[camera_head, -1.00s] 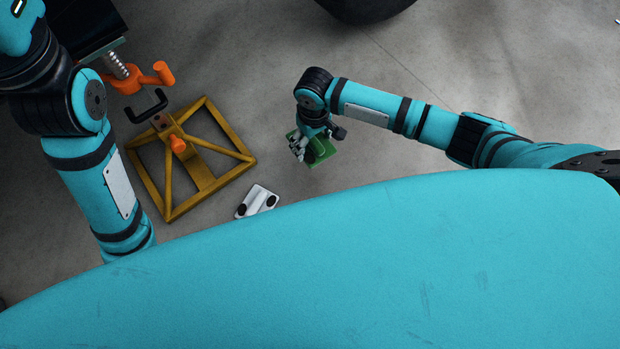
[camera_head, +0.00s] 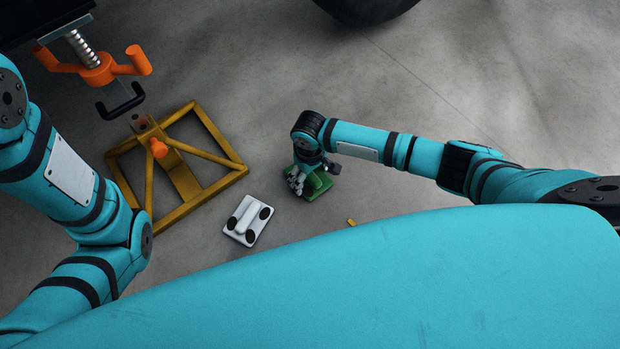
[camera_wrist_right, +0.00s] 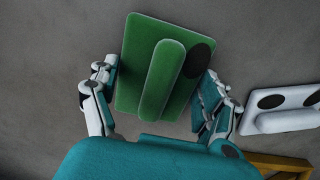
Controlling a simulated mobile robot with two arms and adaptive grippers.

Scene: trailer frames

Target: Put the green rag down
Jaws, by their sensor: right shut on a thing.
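The green rag (camera_head: 318,187) looks like a flat green block with a raised rounded bar and a dark oval patch. My right gripper (camera_head: 298,179) is shut on it, over the grey floor right of the yellow stand. In the right wrist view the rag (camera_wrist_right: 133,75) lies between the fingers of my right gripper (camera_wrist_right: 158,82), one finger on each side. I cannot tell whether the rag touches the floor. My left arm comes in at the left, but its gripper is out of sight.
A similar white block (camera_head: 246,221) with dark ovals lies left of the rag. A yellow stand (camera_head: 227,182) is farther left, below an orange-handled screw (camera_head: 100,70). A tyre (camera_head: 365,8) is at the top. The floor (camera_head: 480,90) right of the tyre is clear.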

